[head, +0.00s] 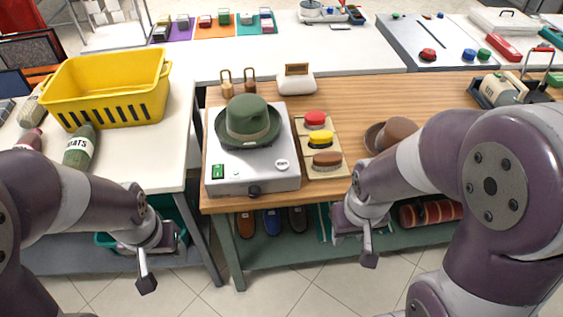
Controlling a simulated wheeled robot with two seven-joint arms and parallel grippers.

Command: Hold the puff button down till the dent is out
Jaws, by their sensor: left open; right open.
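A green felt hat (248,122) with a tan band sits brim down on a grey box-shaped machine (210,150) at the front left of the wooden table. I cannot make out a dent in its crown from here. I cannot tell which is the puff button. My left gripper (155,262) is open and empty, low left of the table. My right gripper (355,248) is open and empty, below the table's front edge.
A board (333,168) with red, yellow and brown pads stands right of the machine. A brown hat (391,135) lies beyond it, partly behind my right arm. A yellow basket (105,90) is on the left table. Shoes (271,222) sit on the lower shelf.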

